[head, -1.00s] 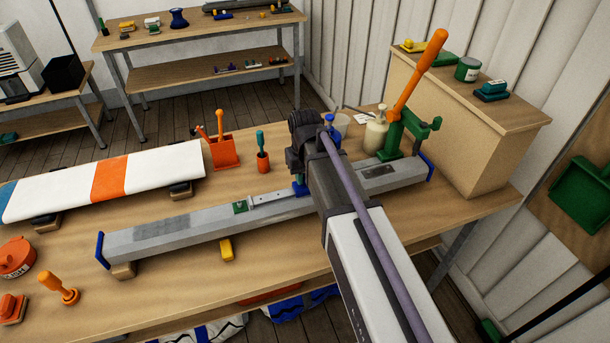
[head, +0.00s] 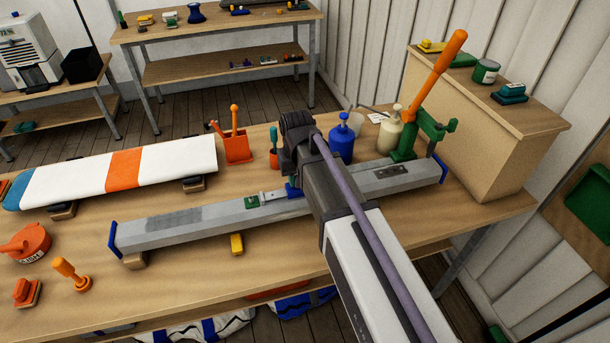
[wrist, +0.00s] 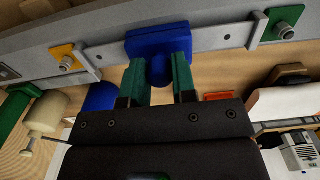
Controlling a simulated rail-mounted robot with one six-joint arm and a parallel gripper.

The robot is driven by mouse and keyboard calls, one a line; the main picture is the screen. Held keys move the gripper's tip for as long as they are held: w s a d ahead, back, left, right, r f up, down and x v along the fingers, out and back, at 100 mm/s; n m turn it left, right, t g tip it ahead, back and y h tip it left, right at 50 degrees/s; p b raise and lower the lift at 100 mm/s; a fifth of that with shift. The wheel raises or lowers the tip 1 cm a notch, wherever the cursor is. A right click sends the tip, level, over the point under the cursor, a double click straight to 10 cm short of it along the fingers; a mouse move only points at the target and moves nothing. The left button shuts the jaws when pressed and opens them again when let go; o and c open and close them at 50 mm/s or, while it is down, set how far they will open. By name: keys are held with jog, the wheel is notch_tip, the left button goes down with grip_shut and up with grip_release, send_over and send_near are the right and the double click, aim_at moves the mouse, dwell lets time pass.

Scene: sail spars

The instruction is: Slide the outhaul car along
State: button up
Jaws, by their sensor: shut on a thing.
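The outhaul car is a blue block with a round knob (wrist: 160,44), on a grey track strip (wrist: 218,38) along the spar. My gripper (wrist: 159,66) has its two green fingers closed on the knob from both sides. The grey spar (head: 200,220) lies lengthwise on the bench. A green bolted piece (head: 252,201) sits left of the car, a short stretch of track between them. It also shows at right in the wrist view (wrist: 281,24); a yellow bolted piece (wrist: 66,58) is on the other side.
A green clamp with an orange lever (head: 430,90) rises at the spar's right end. A yellow block (head: 236,244) lies in front.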

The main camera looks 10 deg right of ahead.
jog(key=shift+s+a, duration=0.2)
jog(key=shift+a, duration=2.95)
jog(key=o, duration=0.9)
jog(key=shift+o, duration=0.2)
notch_tip(320, 180, up, 11)
jog(key=p, duration=1.1)
jog(key=s+d+f+m+b, duration=0.1)
jog(key=s+d+f+b, duration=0.9)
jog(key=s+d, duration=0.2)
jog(key=shift+s+f+b, duration=0.3)
jog(key=shift+s+b, duration=0.05)
jog(key=shift+s, duration=0.45)
